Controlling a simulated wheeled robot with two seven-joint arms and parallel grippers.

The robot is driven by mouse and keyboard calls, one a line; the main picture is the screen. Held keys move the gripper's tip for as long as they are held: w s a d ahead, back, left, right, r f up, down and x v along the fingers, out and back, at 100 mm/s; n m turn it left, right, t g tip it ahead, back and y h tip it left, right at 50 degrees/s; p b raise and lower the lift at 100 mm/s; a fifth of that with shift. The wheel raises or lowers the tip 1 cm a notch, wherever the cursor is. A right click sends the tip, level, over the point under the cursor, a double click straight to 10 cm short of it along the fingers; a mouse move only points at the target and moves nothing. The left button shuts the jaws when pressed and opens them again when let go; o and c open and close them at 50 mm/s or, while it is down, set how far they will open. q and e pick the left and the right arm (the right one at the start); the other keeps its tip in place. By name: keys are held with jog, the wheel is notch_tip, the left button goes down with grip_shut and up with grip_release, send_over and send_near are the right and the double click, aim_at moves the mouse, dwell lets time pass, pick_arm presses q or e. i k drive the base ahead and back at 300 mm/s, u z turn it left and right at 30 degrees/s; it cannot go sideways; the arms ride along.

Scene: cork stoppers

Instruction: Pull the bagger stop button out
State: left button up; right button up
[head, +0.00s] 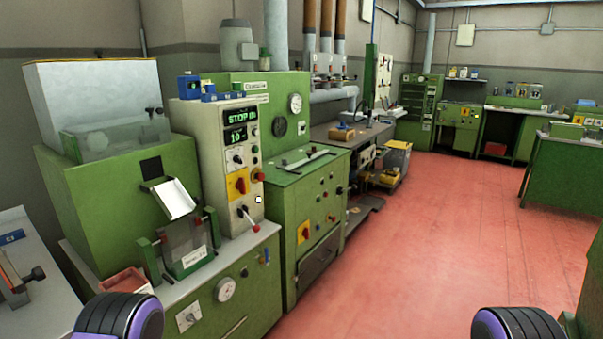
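A cream control panel (222,150) stands on the green machine at left centre, with a lit green display (240,117) that appears to read "STOP IN". A red mushroom-shaped button (259,174) sticks out at the panel's right edge. It looks like the stop button; whether it is pressed in or out is too small to tell. A yellow switch plate with a red knob (238,184) sits left of it. A red-tipped lever (250,220) is lower down. Neither gripper is in view; only rounded black and purple parts of my arms show at the bottom edge.
A white chute (173,199) and a clear-fronted holder (184,245) stand left of the panel. A green cabinet (313,210) adjoins it on the right. The red floor (430,240) is open in the middle and right. A green bench (562,180) stands far right.

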aim_at(261, 177)
jog(key=z, duration=0.3)
jog(key=i, duration=0.95)
